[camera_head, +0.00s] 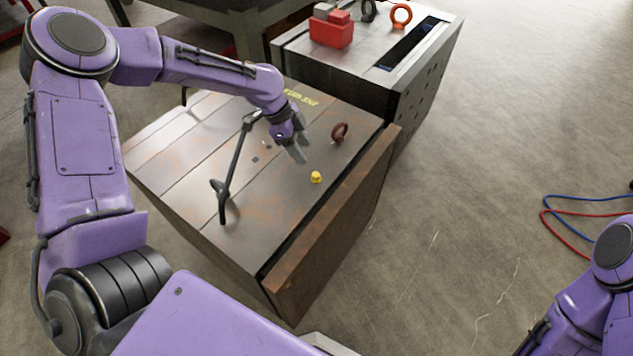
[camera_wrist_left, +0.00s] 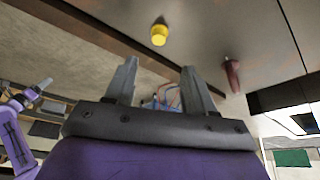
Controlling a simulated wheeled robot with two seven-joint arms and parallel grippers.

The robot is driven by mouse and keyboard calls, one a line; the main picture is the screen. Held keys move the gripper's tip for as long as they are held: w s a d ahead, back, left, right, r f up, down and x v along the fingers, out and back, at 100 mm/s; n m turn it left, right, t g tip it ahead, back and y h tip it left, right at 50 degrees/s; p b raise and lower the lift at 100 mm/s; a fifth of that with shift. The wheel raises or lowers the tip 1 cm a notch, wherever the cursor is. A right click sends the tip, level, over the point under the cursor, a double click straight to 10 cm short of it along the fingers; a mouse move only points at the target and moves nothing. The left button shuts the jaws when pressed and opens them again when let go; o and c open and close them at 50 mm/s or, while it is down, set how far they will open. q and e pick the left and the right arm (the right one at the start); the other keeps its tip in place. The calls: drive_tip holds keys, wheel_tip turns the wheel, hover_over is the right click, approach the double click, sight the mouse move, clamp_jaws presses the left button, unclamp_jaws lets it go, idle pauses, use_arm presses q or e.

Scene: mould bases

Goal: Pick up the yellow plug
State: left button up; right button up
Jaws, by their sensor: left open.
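The yellow plug (camera_head: 316,177) stands on the top of the rusty mould base (camera_head: 180,165), near its right edge. In the left wrist view the yellow plug (camera_wrist_left: 159,33) shows beyond the fingertips, near the top middle. My left gripper (camera_head: 301,152) is above the block top, up and to the left of the plug in the head view. Its two fingers (camera_wrist_left: 157,75) are apart with nothing between them, and they do not touch the plug. My right arm shows at the lower right of the head view, but its gripper is out of the picture.
A long dark bar (camera_head: 233,165) lies across the block. A second block (camera_head: 430,75) behind carries a red object (camera_head: 331,32) and an orange ring (camera_head: 401,15).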

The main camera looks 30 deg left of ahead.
use_arm(q)
hover_over(316, 174)
drive_tip(key=a, duration=0.2)
drive_tip(key=f, duration=0.3)
drive_tip(key=f+p, duration=0.1)
drive_tip(key=shift+s+a+f, duration=0.1)
drive_tip(key=shift+s+f, duration=0.25)
drive_tip(key=p+x, duration=0.1)
drive_tip(key=x, duration=0.4)
drive_tip(key=shift+s+a, duration=0.1)
drive_tip(key=shift+f, duration=0.2)
drive_tip(key=c, duration=1)
